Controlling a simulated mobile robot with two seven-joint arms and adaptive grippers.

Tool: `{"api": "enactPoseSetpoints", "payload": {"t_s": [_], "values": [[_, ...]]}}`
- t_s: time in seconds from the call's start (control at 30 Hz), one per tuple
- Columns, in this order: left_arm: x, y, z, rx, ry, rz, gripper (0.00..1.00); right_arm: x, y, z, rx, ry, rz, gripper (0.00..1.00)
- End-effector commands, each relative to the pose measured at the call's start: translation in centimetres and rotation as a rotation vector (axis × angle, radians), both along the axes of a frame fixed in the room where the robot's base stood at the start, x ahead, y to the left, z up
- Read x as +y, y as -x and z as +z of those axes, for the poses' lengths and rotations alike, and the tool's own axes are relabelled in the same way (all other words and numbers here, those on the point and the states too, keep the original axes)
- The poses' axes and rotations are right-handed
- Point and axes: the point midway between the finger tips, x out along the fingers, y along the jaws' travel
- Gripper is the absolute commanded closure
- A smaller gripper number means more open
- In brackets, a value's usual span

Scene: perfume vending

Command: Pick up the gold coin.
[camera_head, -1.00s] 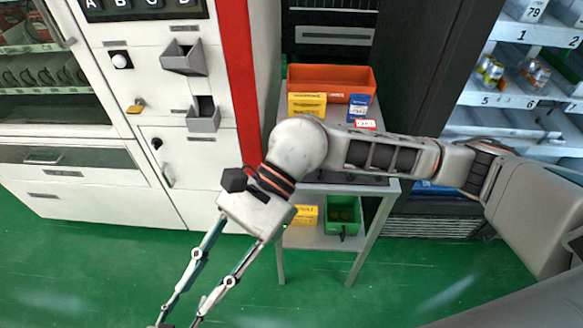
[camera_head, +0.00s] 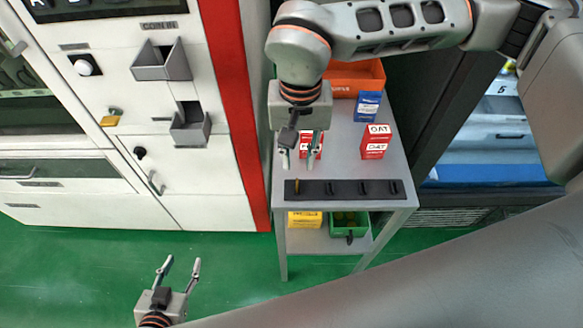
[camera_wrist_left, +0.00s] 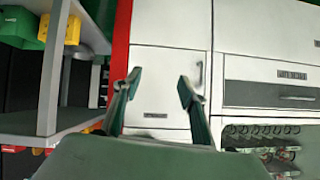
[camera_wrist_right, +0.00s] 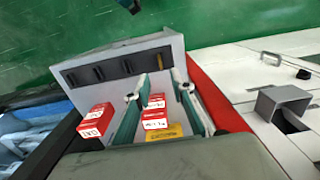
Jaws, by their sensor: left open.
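The gold coin (camera_head: 297,187) stands edge-on in the leftmost slot of a black rack (camera_head: 343,195) at the table's front edge. In the right wrist view it is a thin gold sliver (camera_wrist_right: 168,60) at the rack's end, beyond my fingertips. My right gripper (camera_head: 300,160) is open and empty, pointing down over the table just behind the coin's end of the rack. It also shows in the right wrist view (camera_wrist_right: 160,88). My left gripper (camera_head: 182,265) is open and empty, low over the green floor, left of the table; the left wrist view shows its spread fingers (camera_wrist_left: 158,88).
Red boxes (camera_head: 376,142) and a blue box (camera_head: 366,106) stand on the table behind the rack, one partly behind my right fingers. An orange bin (camera_head: 350,80) is at the back. A white vending cabinet (camera_head: 205,200) with a red edge stands to the left.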

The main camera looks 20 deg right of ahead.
Motion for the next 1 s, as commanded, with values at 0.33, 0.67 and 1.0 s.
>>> {"api": "enactPoseSetpoints", "payload": {"t_s": [0.33,0.67,1.0], "values": [[0.1,2.1,-1.7,0.048,-0.006,-0.001,0.58,0.1,0.0,-3.3,0.004,-0.001,0.000,0.76],[0.0,1.0,-0.3,0.022,-0.003,-0.002,0.58,0.2,-0.2,-7.3,0.004,-0.001,0.000,0.76],[0.0,0.8,-0.1,0.016,-0.002,-0.001,0.58,0.1,-0.2,-7.7,0.002,-0.002,0.001,0.89]]}}
